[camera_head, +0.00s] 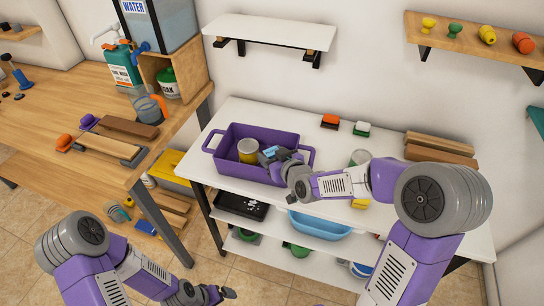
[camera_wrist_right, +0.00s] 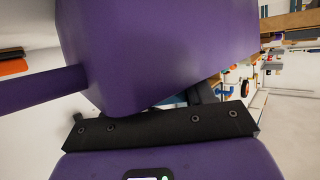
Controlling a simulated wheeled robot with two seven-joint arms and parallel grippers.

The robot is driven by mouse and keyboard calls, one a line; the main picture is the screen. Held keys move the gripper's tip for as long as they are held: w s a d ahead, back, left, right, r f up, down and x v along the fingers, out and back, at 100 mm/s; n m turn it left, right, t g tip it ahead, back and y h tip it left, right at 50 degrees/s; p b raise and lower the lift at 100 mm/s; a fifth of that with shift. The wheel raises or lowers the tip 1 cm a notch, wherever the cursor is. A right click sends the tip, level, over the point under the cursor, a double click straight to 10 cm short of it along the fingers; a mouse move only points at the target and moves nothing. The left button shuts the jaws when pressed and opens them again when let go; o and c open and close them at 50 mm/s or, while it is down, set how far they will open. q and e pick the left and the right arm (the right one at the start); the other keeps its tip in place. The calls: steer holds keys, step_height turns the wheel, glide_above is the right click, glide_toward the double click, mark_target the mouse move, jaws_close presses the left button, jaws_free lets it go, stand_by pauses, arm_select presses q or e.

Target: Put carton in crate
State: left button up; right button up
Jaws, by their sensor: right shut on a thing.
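The purple crate (camera_head: 236,169) stands on the white table, with a handle at each end. A purple wall of it (camera_wrist_right: 150,50) fills much of the right wrist view. My right gripper (camera_head: 277,156) is over the right part of the crate, shut on a small blue and white thing, seemingly the carton (camera_head: 270,151). The gripper hides most of it; I cannot tell whether it touches the crate floor.
The white table (camera_head: 318,150) has bare room right of the crate. Brown boards (camera_head: 440,149) lie at the right. A blue basin (camera_head: 318,224) is on the shelf below. The wooden bench (camera_head: 60,115) stands left.

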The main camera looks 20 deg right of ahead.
steer(key=shift+s+f, duration=0.2)
steer(key=shift+f, duration=0.25)
steer(key=o, duration=0.7)
steer(key=shift+f, duration=0.15)
steer(key=shift+o, duration=0.2)
steer(key=shift+r+p, duration=0.3)
steer(key=shift+s+d+r+p, duration=0.1)
steer(key=shift+s+r+p, duration=0.3)
steer(key=shift+r+p, duration=0.25)
steer(key=b+v, duration=0.1)
steer(key=v, duration=1)
steer(key=shift+r, duration=0.2)
